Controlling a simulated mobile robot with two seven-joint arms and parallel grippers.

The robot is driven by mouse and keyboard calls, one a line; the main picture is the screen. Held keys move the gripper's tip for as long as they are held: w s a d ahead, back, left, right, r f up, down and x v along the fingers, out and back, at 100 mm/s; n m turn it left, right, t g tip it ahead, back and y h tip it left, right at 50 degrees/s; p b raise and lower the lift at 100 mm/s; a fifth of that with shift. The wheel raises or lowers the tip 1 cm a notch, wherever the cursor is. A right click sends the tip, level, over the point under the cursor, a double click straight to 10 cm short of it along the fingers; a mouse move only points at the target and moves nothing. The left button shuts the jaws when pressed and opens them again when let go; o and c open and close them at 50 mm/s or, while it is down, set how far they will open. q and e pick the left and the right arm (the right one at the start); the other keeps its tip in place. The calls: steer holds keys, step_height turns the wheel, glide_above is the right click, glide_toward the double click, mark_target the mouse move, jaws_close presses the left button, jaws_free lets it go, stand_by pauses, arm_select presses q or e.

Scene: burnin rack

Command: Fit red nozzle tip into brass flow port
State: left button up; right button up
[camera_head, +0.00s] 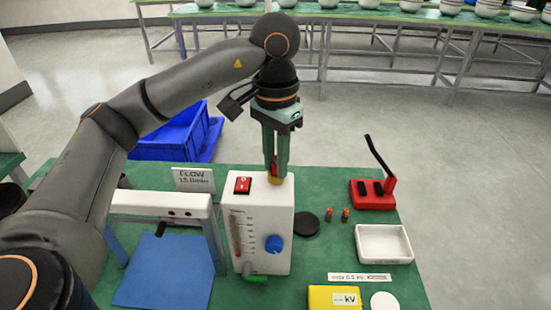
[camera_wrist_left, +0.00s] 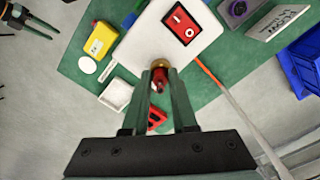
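The white flow meter box (camera_head: 252,262) stands upright on the green table, with a brass flow port (camera_head: 274,180) on its top; the port also shows in the left wrist view (camera_wrist_left: 161,63). My left gripper (camera_head: 276,172) points down over the port. Its fingers are shut on the red nozzle tip (camera_wrist_left: 160,76), which is at the port's mouth and mostly hidden between the fingers. I cannot tell how deep it sits. My right gripper (camera_wrist_left: 50,33) shows at the top left of the left wrist view, empty, with its fingers apart.
Two small red-orange tips (camera_head: 337,215) stand right of the box, near a black disc (camera_head: 306,224). A white tray (camera_head: 384,244), red stand (camera_head: 373,195) and yellow box (camera_head: 335,298) are further right. A metal frame (camera_head: 165,207) over a blue mat (camera_head: 167,275) stands at left.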

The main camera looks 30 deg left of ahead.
arm_select(q)
steer(key=o, duration=0.3)
steer(key=shift+a, duration=0.1)
step_height(320, 180, up, 12)
steer(key=p, duration=0.4)
steer(key=shift+r, duration=0.2)
stand_by(0.6)
